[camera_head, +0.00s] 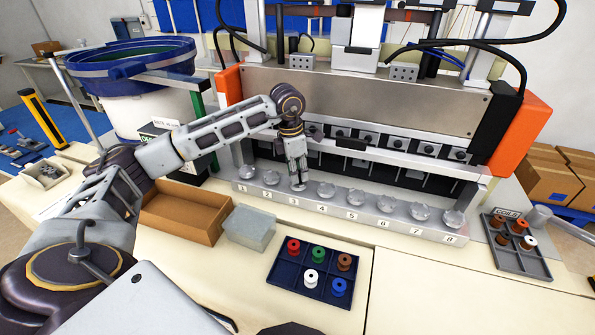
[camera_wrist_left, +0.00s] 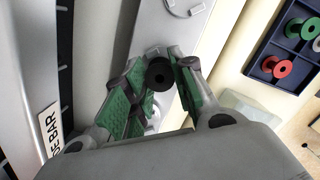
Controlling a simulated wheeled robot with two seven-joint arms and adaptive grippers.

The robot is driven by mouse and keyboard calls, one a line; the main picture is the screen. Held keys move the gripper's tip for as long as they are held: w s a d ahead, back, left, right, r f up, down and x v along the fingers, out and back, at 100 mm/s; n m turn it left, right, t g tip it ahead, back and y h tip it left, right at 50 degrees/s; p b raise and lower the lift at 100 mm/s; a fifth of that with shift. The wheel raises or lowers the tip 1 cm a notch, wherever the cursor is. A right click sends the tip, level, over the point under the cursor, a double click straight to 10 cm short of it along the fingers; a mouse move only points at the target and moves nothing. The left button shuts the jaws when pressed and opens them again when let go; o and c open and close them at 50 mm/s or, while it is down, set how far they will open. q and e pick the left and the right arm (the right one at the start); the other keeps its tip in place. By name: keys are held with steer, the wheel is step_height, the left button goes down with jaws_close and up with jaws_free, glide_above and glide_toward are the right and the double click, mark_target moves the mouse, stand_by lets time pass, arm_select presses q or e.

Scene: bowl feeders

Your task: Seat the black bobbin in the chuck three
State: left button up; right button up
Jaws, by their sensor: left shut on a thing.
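My left gripper (camera_head: 298,184) reaches down over the front row of metal chucks, at chuck three (camera_head: 299,188), above the label 3. In the left wrist view the green-padded fingers of the left gripper (camera_wrist_left: 160,82) are shut on the black bobbin (camera_wrist_left: 160,74), its round end with a centre hole facing the camera. In the head view I cannot make out the bobbin at the fingertips. The gripper largely covers chuck three, so I cannot tell whether the bobbin touches it or sits in it. My right gripper is not in view.
Chuck two (camera_head: 271,178) and chuck four (camera_head: 327,190) flank the gripper closely. The machine's metal face (camera_head: 360,97) rises behind. In front are a cardboard tray (camera_head: 181,232), a translucent box (camera_head: 249,243) and a blue tray (camera_head: 276,276) of coloured bobbins. A coil tray (camera_head: 529,268) is right.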

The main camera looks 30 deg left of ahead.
arm_select(q)
steer(key=shift+f, duration=0.2)
steer(key=o, duration=0.6)
steer(key=shift+c, duration=0.2)
steer(key=shift+r, duration=0.15)
steer(key=shift+s+a+r+p, duration=0.15)
steer(key=shift+r+p, duration=0.6)
steer(key=shift+r, duration=0.65)
steer(key=shift+s+a+r+p, duration=0.1)
steer(key=shift+r+p, duration=0.55)
steer(key=shift+r, duration=0.55)
steer(key=shift+s+a+r+p, duration=0.1)
steer(key=shift+r+p, duration=0.55)
steer(key=shift+r, duration=0.55)
steer(key=r+p, duration=0.1)
steer(key=r, duration=0.2)
steer(key=shift+s+a+p, duration=0.1)
steer(key=shift+s+p, duration=0.1)
steer(key=shift+p, duration=0.2)
